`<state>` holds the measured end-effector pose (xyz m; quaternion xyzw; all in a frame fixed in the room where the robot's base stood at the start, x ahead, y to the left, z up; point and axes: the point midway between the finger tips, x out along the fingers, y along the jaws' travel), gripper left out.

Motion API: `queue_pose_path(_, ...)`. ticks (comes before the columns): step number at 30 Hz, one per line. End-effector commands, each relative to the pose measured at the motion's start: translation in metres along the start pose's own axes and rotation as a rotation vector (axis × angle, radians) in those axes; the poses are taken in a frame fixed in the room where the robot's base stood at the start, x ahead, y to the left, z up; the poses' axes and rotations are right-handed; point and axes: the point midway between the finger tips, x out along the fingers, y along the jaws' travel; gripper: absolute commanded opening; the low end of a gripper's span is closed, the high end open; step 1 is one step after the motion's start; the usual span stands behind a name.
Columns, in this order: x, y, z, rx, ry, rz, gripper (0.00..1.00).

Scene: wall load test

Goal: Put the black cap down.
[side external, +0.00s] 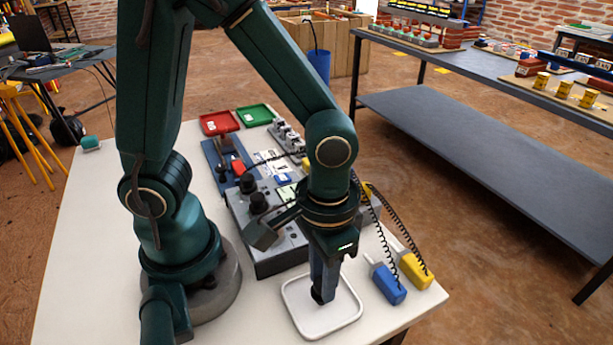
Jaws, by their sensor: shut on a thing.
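My gripper (324,284) points straight down over the white tray (350,318) at the front of the table. Its jaws are shut on the black cap (317,297), a small dark piece that shows at the fingertips. The fingers hide part of the cap. The cap is over the inside of the tray, low down; I cannot tell whether it touches the tray floor. No other thing shows in the tray.
Behind the tray stands a grey device (284,262) with black knobs. Right of the tray lie a blue box (388,285) and a yellow box (416,271) with coiled cords. A red tray (219,122) and a green tray (254,115) are at the far end.

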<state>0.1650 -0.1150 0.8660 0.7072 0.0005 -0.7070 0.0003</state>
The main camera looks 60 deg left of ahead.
Motion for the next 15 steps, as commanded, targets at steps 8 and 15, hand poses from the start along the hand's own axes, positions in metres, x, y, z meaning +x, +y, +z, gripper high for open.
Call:
queue_pose_path(8, 0.0032, -0.0003, 0.0003, 0.0, -0.002, -0.001, 0.0)
queue_pose_path(15, 0.0024, -0.0001, 0.0, 0.0, 0.0, 0.0, 0.59)
